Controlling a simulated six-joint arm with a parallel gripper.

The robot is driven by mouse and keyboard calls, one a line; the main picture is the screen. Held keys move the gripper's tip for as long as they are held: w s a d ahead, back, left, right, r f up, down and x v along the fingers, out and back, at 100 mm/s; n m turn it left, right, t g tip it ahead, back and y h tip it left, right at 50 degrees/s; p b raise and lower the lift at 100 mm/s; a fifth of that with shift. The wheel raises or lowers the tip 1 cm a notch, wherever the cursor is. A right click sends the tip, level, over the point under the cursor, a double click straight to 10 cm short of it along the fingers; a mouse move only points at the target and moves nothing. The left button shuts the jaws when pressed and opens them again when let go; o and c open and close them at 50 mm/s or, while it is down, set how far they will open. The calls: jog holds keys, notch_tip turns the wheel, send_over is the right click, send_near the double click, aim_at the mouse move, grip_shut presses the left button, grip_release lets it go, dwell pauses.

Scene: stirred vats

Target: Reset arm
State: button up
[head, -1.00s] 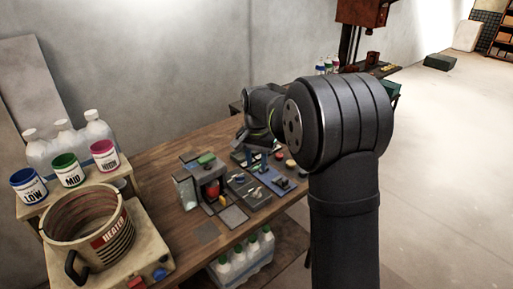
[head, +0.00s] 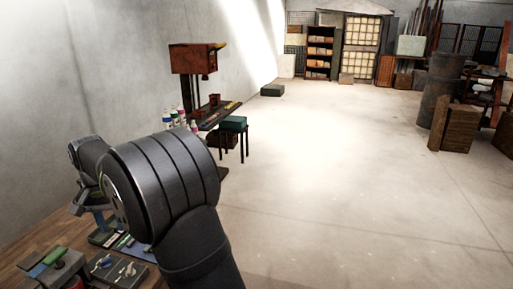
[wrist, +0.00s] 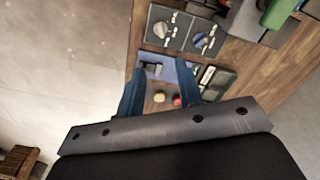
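My gripper (wrist: 160,90) shows in the wrist view as two blue fingers standing apart, with nothing between them. It is open above the workbench's edge. Beneath and beyond it lie a blue plate (wrist: 178,70), a red button (wrist: 176,100) and a yellow button (wrist: 159,97). In the head view my arm reaches over the wooden workbench (head: 22,272) at lower left, its links covering part of the bench. Dark panels with knobs (head: 118,268) lie on the bench there.
A red machine (head: 197,58) stands along the left wall beside small bottles (head: 183,118). A green box sits on a stool (head: 233,124). A barrel (head: 440,90) and wooden crates (head: 457,127) stand at right. The middle floor is clear.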

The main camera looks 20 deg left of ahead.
aim_at(131, 269)
jog(key=shift+f, duration=0.1)
notch_tip(131, 269, down, 17)
jog(key=shift+f, duration=0.15)
dwell(0.4)
jog(key=shift+f, duration=0.25)
jog(key=shift+r+n, duration=0.25)
jog(key=shift+n, duration=0.15)
jog(key=n, duration=0.4)
jog(key=shift+w+d+n, duration=0.1)
jog(key=shift+n, duration=0.2)
jog(key=n, duration=0.6)
jog(key=shift+w+n, duration=0.15)
jog(key=shift+n, duration=0.15)
jog(key=shift+r, duration=0.75)
dwell(0.9)
